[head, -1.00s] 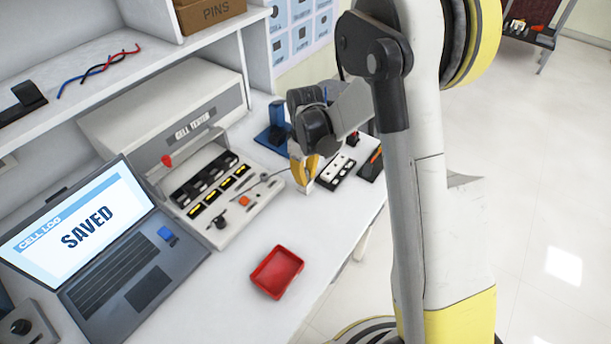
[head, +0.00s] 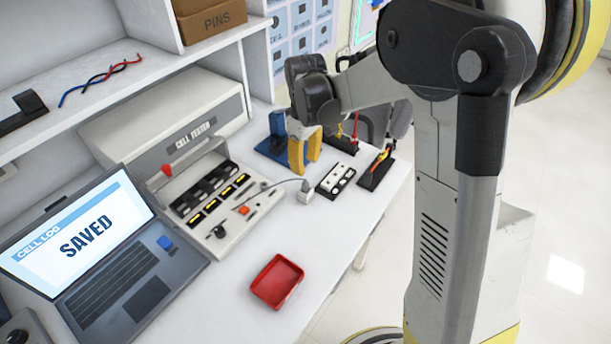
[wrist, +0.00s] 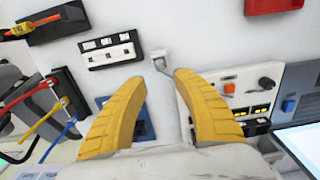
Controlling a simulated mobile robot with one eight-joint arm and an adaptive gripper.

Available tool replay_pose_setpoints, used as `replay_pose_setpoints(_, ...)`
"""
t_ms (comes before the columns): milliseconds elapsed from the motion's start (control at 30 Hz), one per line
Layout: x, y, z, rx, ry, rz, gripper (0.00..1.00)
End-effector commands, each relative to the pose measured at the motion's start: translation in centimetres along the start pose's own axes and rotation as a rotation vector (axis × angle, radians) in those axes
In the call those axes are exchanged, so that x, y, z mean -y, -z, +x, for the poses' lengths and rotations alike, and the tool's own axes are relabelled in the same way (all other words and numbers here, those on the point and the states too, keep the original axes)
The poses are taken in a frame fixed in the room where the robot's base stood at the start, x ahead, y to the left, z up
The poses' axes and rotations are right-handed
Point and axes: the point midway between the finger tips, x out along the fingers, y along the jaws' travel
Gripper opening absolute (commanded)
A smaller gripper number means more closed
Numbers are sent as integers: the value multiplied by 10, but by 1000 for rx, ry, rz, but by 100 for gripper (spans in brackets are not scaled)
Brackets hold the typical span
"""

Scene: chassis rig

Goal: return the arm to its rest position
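My gripper (head: 305,155) has two yellow fingers and hangs above the back part of the bench in the head view, near the blue stand (head: 274,140). In the wrist view my gripper (wrist: 158,85) has its fingers well apart, with nothing between them but the white bench top and part of the blue stand (wrist: 143,122). It is open and empty. My arm reaches in from the right of the head view, bent at the elbow.
The cell tester (head: 235,205) and a laptop (head: 110,255) reading SAVED stand at the left. A red tray (head: 277,281) lies near the front edge. A white-slotted black holder (head: 335,179) and tool racks (head: 376,168) lie at the right. A shelf (head: 150,75) overhangs the back.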

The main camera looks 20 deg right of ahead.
Motion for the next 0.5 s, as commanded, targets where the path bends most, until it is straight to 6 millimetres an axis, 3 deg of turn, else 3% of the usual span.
replay_pose_setpoints(200,0,0,-22,0,0,0,35)
replay_pose_setpoints(500,0,0,-24,0,0,0,35)
